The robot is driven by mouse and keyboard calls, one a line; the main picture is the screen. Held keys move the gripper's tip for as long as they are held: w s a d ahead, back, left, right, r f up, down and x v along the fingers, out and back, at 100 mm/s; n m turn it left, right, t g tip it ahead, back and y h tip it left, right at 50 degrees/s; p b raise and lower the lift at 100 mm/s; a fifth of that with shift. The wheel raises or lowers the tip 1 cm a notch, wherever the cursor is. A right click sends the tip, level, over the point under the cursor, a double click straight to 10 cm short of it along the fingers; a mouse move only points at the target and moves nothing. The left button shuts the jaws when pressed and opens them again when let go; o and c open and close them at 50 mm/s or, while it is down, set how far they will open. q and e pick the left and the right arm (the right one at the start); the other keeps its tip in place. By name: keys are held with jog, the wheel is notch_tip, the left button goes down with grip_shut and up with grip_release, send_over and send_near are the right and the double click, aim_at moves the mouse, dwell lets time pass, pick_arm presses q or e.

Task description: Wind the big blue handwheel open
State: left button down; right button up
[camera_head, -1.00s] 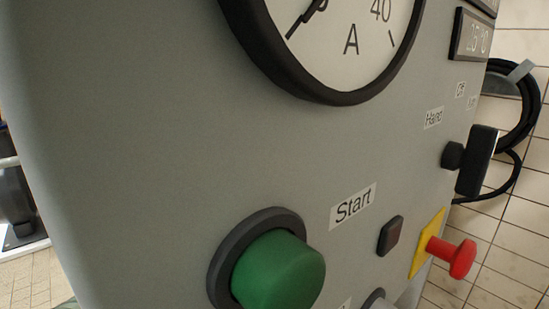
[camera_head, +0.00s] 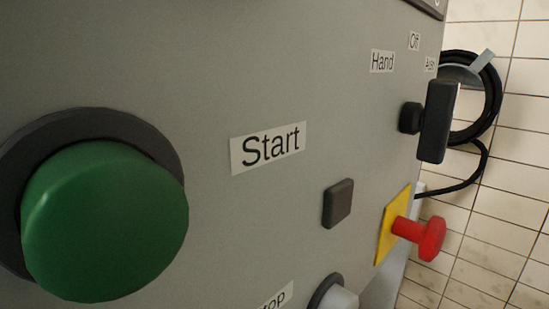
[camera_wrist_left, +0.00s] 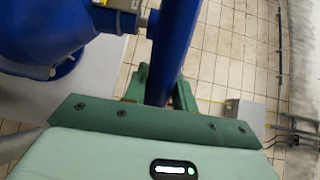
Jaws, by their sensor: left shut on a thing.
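The big blue handwheel shows only in the left wrist view, as a thick blue bar (camera_wrist_left: 176,40) that looks like part of its rim. It runs from the top edge down between the green fingers of my left gripper (camera_wrist_left: 161,88). The gripper is shut on this bar. The rest of the wheel is out of view. The head view shows neither the wheel nor a gripper. My right gripper is in neither view.
A grey control panel (camera_head: 230,60) fills the head view very close, with a green start button (camera_head: 105,220), a black selector (camera_head: 437,120) and a red knob (camera_head: 432,238). In the wrist view a large blue pipe body (camera_wrist_left: 50,30) stands left, above tiled floor.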

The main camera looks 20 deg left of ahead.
pick_arm(q)
jog(key=shift+d+f, duration=0.1)
jog(key=shift+d, duration=0.05)
jog(key=c, duration=1.1)
grip_release()
jog(key=shift+c, duration=0.2)
